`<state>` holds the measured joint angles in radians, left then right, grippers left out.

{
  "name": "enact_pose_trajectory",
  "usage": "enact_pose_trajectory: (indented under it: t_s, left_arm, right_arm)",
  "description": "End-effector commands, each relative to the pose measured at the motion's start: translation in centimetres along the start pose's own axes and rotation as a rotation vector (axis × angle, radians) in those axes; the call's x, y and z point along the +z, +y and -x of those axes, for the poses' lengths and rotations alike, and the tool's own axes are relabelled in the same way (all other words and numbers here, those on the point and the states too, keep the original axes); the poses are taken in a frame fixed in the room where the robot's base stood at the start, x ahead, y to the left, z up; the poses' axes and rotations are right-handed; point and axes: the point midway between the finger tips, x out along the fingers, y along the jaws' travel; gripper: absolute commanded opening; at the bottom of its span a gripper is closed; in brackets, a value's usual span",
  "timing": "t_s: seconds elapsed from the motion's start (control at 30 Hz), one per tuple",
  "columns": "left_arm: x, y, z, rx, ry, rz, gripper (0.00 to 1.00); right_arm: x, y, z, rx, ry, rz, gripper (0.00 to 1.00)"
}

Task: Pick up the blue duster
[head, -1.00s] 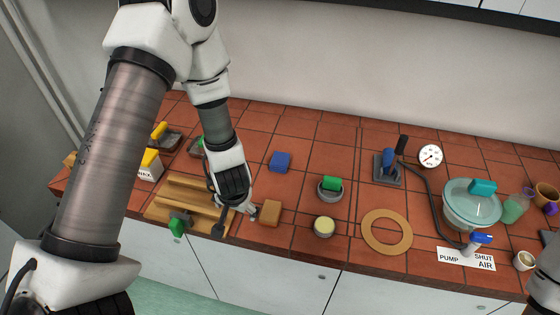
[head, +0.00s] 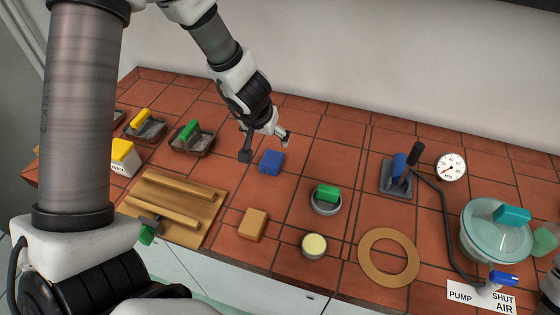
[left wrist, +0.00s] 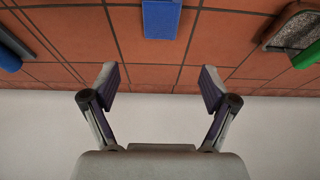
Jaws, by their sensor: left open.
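The blue duster (head: 271,161), a small plain blue block, lies on the red-brown tiles left of the middle of the bench. It also shows at the top centre of the left wrist view (left wrist: 161,18), partly cut off by the frame edge. My left gripper (head: 266,147) is open and empty, with its two fingers spread close to the duster on its wall side. In the left wrist view the open fingers (left wrist: 158,85) are apart from the duster, which lies in line with the gap between them. My right gripper is not in view.
A tan block (head: 253,224) and a wooden board with rails (head: 172,208) lie nearer the front edge. A green-handled tray (head: 192,140) stands left, a grey dish with a green block (head: 326,204) right. A blue-handled pump (head: 397,178) stands farther right.

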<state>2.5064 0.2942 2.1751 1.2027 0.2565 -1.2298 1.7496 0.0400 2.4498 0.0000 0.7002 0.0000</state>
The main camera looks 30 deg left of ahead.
Motion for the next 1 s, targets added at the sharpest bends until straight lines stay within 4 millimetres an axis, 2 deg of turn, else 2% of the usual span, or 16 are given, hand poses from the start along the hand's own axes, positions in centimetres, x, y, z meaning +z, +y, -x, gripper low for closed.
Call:
enact_pose_trajectory:
  t_s: [0.03,0.23,0.57,0.8,1.0]
  left_arm:
    - [0.8,0.0,-1.8,0.000,0.000,0.000,0.85]
    - [1.8,0.0,-4.3,0.000,0.000,0.000,0.85]
    - [1.9,0.0,-7.8,-0.001,-0.001,0.000,0.85]
    - [2.0,0.1,-11.9,-0.001,-0.001,0.001,0.85]
    - [1.9,0.2,-12.0,0.000,0.000,0.000,0.85]
  right_arm:
    - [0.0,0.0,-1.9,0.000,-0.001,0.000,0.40]
    - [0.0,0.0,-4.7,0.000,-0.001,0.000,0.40]
    - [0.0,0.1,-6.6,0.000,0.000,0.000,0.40]
    - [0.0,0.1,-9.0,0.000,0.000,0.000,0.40]
    - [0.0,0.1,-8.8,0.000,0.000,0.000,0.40]
